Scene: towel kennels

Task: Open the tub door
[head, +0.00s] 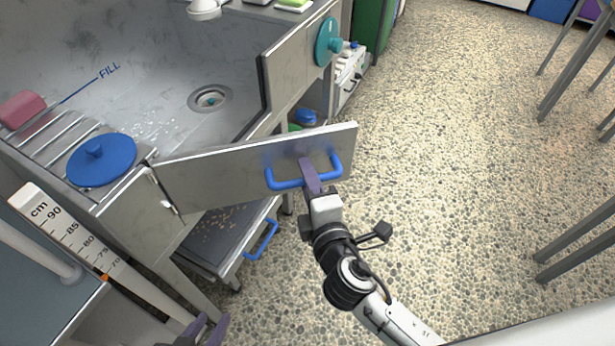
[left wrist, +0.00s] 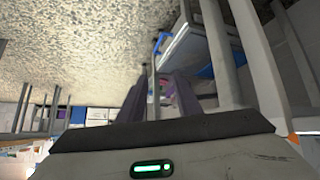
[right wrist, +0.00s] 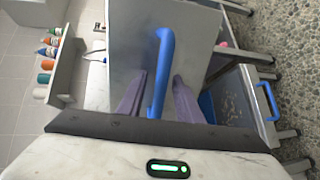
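The tub door (head: 225,180) is a grey metal panel hinged at its left edge. It stands ajar, swung out from the front of the grey tub (head: 150,110). Its blue handle (head: 283,184) is near the free end and also shows in the right wrist view (right wrist: 164,50). My right gripper (head: 307,166) is at the handle. In the right wrist view its purple fingers (right wrist: 160,80) stand on either side of the handle bar, with small gaps visible. My left gripper (head: 206,326) is low at the bottom edge, open and empty, with its fingers apart in the left wrist view (left wrist: 160,90).
A measuring post marked in cm (head: 75,240) stands left of the door. A lower tray with a blue handle (head: 262,240) sits beneath the tub. A blue disc lid (head: 102,160) and a red block (head: 22,109) are on the tub side. Speckled floor (head: 450,130) right of the door is clear.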

